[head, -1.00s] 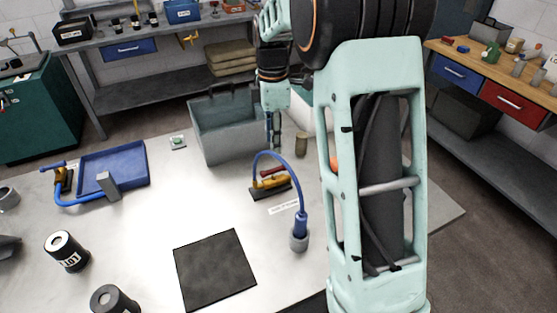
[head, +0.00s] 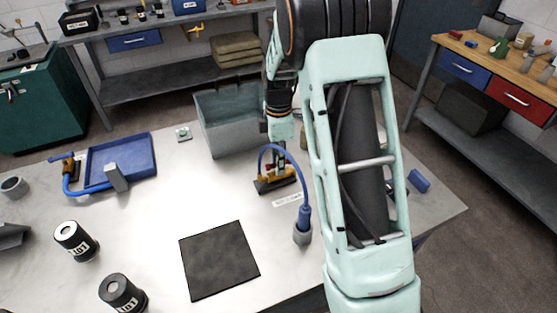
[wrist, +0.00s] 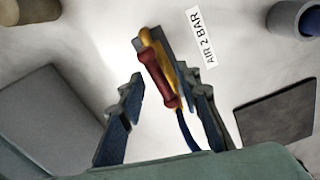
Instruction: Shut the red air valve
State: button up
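The air valve (head: 276,186) has a yellow body on a dark base and stands on the metal table, beside a label. Its red handle (wrist: 157,80) shows clearly in the wrist view; in the head view my gripper mostly hides it. The wrist view label (wrist: 202,35) reads "AIR 2 BAR". A blue hose (head: 287,150) arcs from the valve to a grey cup (head: 303,236). My gripper (wrist: 164,85) is open, pointing down over the valve. The handle lies between its fingers, nearer the right one in the wrist view. Contact cannot be told.
A grey bin (head: 228,137) stands close behind the valve. A black mat (head: 219,261) lies in front. A blue tray (head: 122,158) with another hose sits at left, and two dark canisters (head: 76,242) stand front left. The table centre is clear.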

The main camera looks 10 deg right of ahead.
grip_shut()
jog(key=shift+m, duration=0.3)
jog(key=m+b, duration=0.1)
jog(key=m, duration=0.2)
jog(key=shift+m, duration=0.3)
jog(key=m+b, duration=0.1)
jog(key=m, duration=0.3)
jog(key=shift+w+m, duration=0.1)
jog(key=shift+m, duration=0.2)
jog(key=m+b, duration=0.1)
jog(key=m, duration=0.3)
jog(key=shift+m, duration=2.5)
grip_release()
